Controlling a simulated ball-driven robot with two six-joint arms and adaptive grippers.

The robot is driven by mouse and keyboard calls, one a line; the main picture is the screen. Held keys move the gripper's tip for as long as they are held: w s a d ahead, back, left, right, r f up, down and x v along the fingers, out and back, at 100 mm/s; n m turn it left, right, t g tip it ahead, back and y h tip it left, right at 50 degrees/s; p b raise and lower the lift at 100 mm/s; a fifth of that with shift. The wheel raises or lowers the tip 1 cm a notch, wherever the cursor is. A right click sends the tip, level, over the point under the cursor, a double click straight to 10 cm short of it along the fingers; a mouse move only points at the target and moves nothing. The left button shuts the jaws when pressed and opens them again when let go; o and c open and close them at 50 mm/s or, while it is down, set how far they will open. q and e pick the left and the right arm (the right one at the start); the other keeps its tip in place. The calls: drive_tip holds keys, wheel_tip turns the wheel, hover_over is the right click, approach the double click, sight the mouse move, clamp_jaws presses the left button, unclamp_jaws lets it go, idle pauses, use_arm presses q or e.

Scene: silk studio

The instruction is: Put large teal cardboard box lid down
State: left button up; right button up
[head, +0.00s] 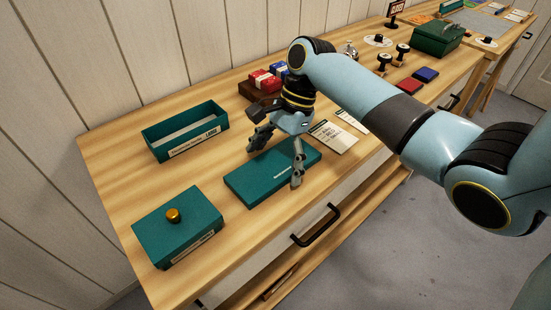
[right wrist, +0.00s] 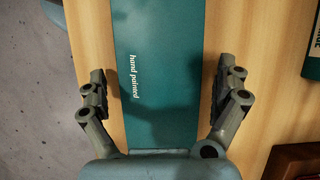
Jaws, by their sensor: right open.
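The large teal cardboard box lid (head: 258,184) lies flat on the wooden table near its front edge, with "hand painted" in white on it. It also shows in the right wrist view (right wrist: 157,90), running between my fingers. My right gripper (head: 274,160) is open over the lid's right part; in the right wrist view (right wrist: 157,92) a finger stands on each side of the lid, apart from it. An open teal box (head: 185,133) with a white label stands behind the lid. My left gripper is not in view.
A closed teal box (head: 178,228) with a gold knob stands at the front left. Printed cards (head: 333,136) lie right of the lid. Red and blue packs (head: 266,78) on a brown holder, stamps (head: 402,52) and ink pads (head: 425,74) stand farther back. A drawer handle (head: 316,227) juts out below the front edge.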

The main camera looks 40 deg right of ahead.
drive_tip(key=v, duration=1.2)
